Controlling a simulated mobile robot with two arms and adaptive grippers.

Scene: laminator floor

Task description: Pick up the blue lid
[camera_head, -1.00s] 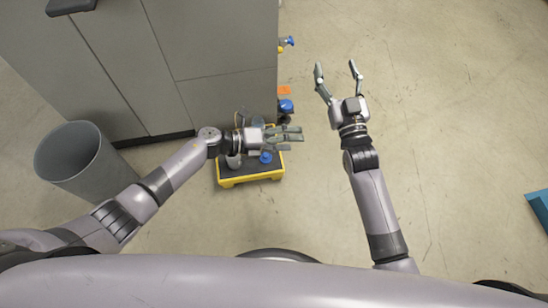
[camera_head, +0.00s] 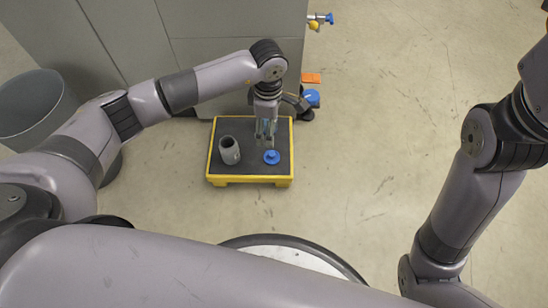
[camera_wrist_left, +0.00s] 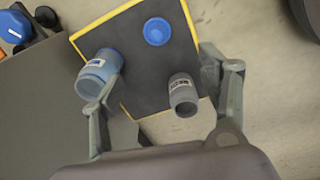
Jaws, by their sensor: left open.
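The blue lid (camera_head: 271,157) lies flat on the dark top of a low yellow-edged platform (camera_head: 250,179). It also shows in the left wrist view (camera_wrist_left: 157,31), at the far end of the platform top. My left gripper (camera_head: 266,140) points down over the platform, just behind the lid in the head view, open and apart from it. In the left wrist view its fingers (camera_wrist_left: 160,66) are spread wide, with the lid beyond them. My right arm is at the right, but its gripper is out of view.
A grey jar (camera_head: 229,150) stands on the platform left of the lid. A bluish labelled jar (camera_wrist_left: 97,72) is close to one left finger. A grey cabinet (camera_head: 240,60) stands behind, with a grey bin (camera_head: 35,108) at the left. Floor to the right is clear.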

